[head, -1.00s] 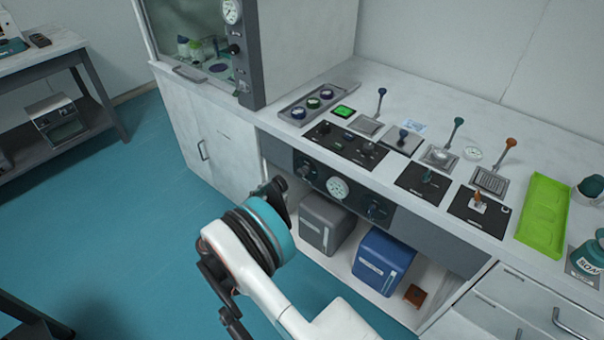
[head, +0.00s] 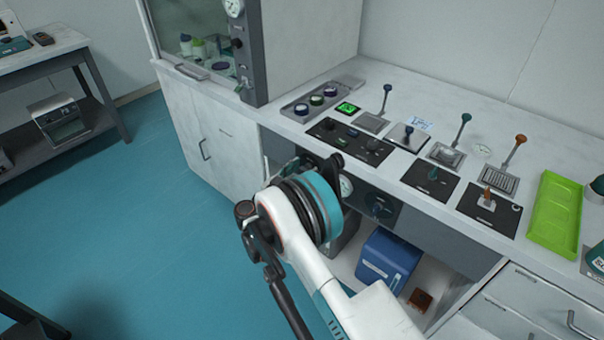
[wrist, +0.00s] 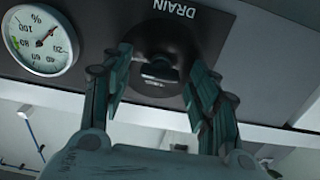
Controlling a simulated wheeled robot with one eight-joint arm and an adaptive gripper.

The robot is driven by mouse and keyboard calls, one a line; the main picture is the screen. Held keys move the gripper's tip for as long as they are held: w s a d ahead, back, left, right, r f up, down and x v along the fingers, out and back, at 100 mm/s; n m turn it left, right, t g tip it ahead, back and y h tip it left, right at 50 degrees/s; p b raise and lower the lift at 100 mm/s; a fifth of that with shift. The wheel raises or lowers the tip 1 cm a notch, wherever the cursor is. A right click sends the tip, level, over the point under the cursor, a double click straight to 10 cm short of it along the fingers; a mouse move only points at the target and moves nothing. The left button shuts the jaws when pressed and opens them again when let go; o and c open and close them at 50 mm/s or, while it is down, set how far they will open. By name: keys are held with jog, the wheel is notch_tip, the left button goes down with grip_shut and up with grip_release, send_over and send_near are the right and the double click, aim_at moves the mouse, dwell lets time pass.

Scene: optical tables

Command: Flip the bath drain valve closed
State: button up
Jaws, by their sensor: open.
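The drain valve (wrist: 159,72) shows in the wrist view as a black knob with a raised crossbar handle on a round dark plate marked DRAIN. My gripper (wrist: 155,92) is open, with one teal finger on each side of the handle. I cannot tell whether either finger touches it. In the head view my gripper (head: 312,166) is at the left part of the dark front panel, mostly hidden by my wrist, which also covers most of the valve there.
A round percent gauge (wrist: 39,40) sits beside the valve; it is partly hidden in the head view (head: 346,188). Another valve (head: 378,207) is right of it. Above are the counter and its lever switches. A blue box (head: 388,262) stands on the shelf below.

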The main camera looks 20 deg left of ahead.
jog(key=c, duration=1.1)
jog(key=shift+o, duration=0.2)
jog(key=shift+n, duration=0.4)
jog(key=n, duration=0.3)
jog(key=shift+n, duration=0.4)
jog(key=n, duration=0.4)
jog(key=shift+w+a+n, duration=0.1)
jog(key=shift+n, duration=0.2)
jog(key=n, duration=0.8)
jog(key=shift+a+f, duration=0.1)
jog(key=shift+f, duration=0.05)
jog(key=shift+n, duration=0.4)
